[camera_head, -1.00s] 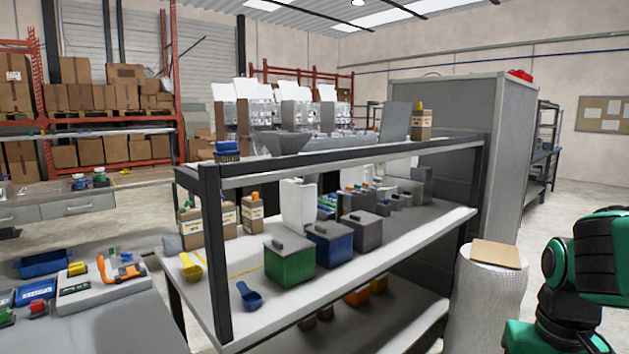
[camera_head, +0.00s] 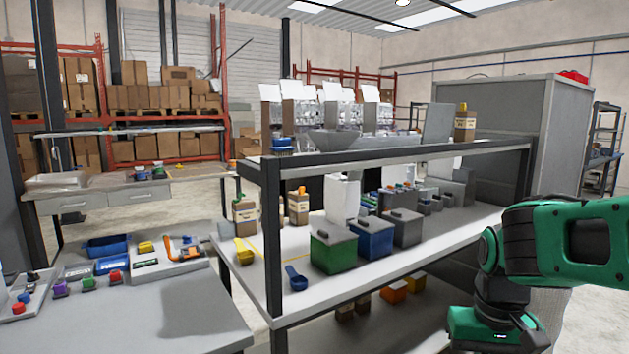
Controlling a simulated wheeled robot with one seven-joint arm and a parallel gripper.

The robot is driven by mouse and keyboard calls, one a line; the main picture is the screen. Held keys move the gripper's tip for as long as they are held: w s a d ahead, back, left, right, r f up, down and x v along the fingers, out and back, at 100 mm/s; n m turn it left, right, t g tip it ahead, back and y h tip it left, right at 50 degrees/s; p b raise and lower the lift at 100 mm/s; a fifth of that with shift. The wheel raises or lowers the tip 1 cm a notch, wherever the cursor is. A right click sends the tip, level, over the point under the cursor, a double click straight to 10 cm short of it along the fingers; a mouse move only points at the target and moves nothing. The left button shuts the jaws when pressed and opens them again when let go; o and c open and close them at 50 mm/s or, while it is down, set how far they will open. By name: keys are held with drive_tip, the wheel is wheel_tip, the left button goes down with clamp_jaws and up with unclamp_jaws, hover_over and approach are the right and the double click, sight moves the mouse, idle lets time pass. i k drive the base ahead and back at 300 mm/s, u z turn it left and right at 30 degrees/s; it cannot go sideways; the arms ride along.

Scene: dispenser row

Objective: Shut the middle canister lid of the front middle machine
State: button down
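A row of dispensing machines (camera_head: 332,112) stands on the top shelf of the rack at the centre. They have clear canisters, and several white lid-like panels stand upright above them. They are small and overlap, so I cannot tell which panel is the middle canister lid of the front middle machine. My green and black arm shows at the right, in front of the rack. My gripper is outside the picture.
The rack's middle shelf (camera_head: 410,240) holds green (camera_head: 333,252), blue (camera_head: 373,240) and grey bins, plus yellow and blue scoops (camera_head: 295,277). A workbench (camera_head: 190,310) with trays stands at the left. A grey cabinet (camera_head: 540,130) stands behind the rack at the right.

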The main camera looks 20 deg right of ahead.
sight(356, 175)
drive_tip(key=u, duration=2)
drive_tip(key=k, duration=1)
drive_tip(key=z, duration=2.15)
drive_tip(key=i, duration=1)
